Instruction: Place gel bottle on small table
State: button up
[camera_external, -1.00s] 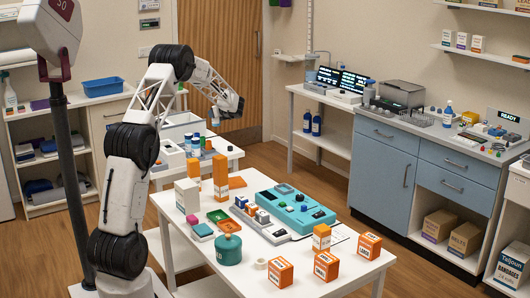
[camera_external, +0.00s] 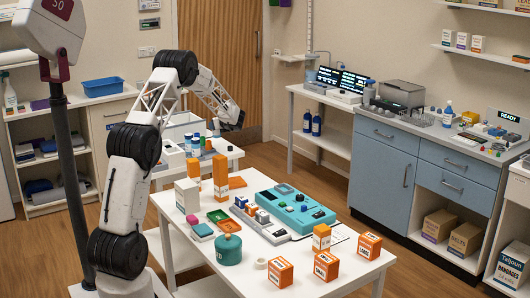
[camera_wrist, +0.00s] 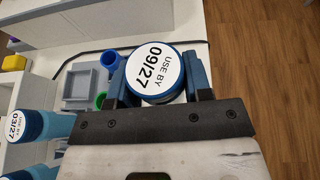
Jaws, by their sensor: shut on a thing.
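A bottle with a round white cap top marked "USE BY 09/27" and a blue rim (camera_wrist: 158,72) is between the two dark blue fingers of my gripper (camera_wrist: 160,85) in the wrist view. The fingers press on it from both sides. Its lower body is hidden, and I cannot tell whether its base touches anything. In the external view my gripper (camera_external: 216,125) is over the right end of a small white table (camera_external: 234,154) behind the front table. The fingers are too small there to make out clearly.
Other blue bottles (camera_wrist: 30,125) stand at the left in the wrist view, one marked "03/27". Grey trays (camera_wrist: 82,80), a blue cup (camera_wrist: 110,60) and a green cup lie close by. The front table (camera_external: 170,207) holds orange boxes, a teal device and a teal jar.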

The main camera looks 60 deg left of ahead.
aim_at(218, 131)
jog(key=shift+f, duration=0.15)
jog(key=shift+f, duration=1.75)
jog(key=shift+f, duration=0.1)
jog(key=o, duration=1.1)
jog(key=shift+c, duration=0.2)
jog(key=shift+w+d+r, duration=0.1)
jog(key=shift+d+r, duration=0.2)
jog(key=shift+d, duration=0.05)
jog(key=v, duration=1.1)
jog(key=shift+d, duration=0.1)
